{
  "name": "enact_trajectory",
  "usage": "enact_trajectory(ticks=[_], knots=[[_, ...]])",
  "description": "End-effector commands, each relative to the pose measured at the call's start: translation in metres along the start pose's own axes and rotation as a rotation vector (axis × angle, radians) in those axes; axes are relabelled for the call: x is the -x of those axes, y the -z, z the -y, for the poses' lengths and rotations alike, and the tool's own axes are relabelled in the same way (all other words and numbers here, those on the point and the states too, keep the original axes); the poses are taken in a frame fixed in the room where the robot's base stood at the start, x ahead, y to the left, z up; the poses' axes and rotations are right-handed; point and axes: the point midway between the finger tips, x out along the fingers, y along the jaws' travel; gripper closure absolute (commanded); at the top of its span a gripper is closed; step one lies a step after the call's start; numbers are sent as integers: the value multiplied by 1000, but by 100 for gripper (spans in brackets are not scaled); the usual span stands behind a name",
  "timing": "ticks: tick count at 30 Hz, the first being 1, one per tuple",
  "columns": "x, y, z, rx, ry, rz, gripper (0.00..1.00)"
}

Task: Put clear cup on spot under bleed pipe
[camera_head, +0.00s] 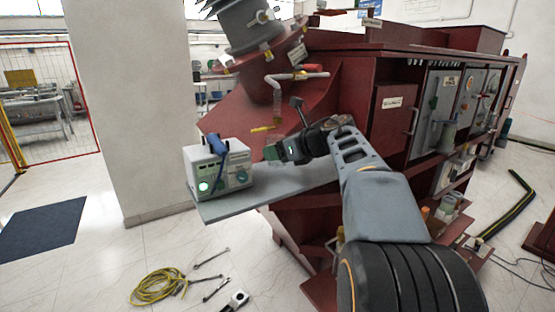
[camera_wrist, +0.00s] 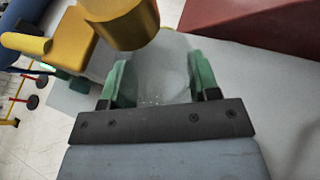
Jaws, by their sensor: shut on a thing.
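The clear cup (camera_wrist: 165,66) is between the green fingertips of my gripper (camera_wrist: 160,84) in the wrist view. My gripper is shut on it. In the head view my gripper (camera_head: 272,152) is above the grey shelf (camera_head: 285,187), and the cup cannot be made out there. A yellow cylinder (camera_wrist: 122,22), probably the pipe's end, overlaps the cup's upper left in the wrist view. Whether the cup touches the shelf is unclear. The spot is not distinguishable.
A white instrument box (camera_head: 218,168) with a blue item on top stands on the shelf's left end. The dark red transformer body (camera_head: 345,95) rises behind. A yellow cable coil (camera_head: 157,287) and tools lie on the floor.

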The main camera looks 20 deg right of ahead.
Motion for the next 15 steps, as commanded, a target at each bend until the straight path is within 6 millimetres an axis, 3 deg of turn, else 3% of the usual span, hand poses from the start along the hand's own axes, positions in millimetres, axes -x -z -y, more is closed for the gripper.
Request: enact_trajectory(ticks=[5, 15], knots=[[-4, 3, 0, -1, 1, 0, 71], [-16, 32, 0, 0, 2, 0, 71]])
